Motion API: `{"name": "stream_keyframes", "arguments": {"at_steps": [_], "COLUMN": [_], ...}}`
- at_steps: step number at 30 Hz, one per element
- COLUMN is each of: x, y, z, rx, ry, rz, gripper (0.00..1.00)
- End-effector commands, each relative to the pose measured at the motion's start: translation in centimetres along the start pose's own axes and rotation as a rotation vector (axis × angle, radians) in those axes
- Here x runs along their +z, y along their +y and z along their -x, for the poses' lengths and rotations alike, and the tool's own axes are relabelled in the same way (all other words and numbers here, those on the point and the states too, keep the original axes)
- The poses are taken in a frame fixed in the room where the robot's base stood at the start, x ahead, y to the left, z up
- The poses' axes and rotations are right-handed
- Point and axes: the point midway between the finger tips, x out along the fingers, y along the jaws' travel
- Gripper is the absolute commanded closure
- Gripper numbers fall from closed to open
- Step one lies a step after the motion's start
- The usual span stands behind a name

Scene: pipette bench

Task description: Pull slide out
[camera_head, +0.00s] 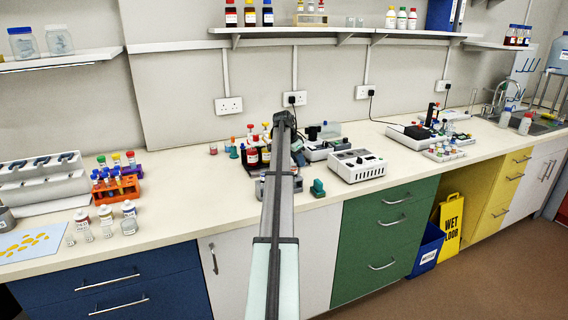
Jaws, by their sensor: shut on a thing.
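My arm reaches from the bottom centre over the bench, and my gripper (297,143) is at its far end, small and dark. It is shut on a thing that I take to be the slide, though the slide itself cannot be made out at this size. My own arm hides much of the area around the fingertips. A grey device with a dark upper part (318,146) stands on the bench just right of my gripper. I cannot tell whether the held thing touches it.
Red-labelled bottles (252,156) crowd the left side of my arm. A white boxy instrument (356,166) and a small green object (318,188) stand to the right. An orange tube rack (117,190) is further left. The bench between rack and arm is mostly clear.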

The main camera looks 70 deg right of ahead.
Motion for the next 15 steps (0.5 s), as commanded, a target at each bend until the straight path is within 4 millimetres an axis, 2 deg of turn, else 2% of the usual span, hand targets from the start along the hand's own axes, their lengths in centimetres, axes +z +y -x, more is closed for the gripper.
{"name": "stream_keyframes", "arguments": {"at_steps": [1,3,6,9,15], "x": [-1.7,-3.3,-4.8,-5.6,-5.9], "y": [0.0,0.3,0.6,0.8,1.0], "z": [-0.6,-1.2,-1.9,-2.3,-2.4], "rx": [0.0,0.0,0.0,0.0,-0.001], "ry": [0.001,0.002,0.002,0.002,0.004], "rz": [-0.003,-0.003,-0.001,-0.001,0.0], "gripper": [1.0,1.0,1.0,1.0,1.0]}}
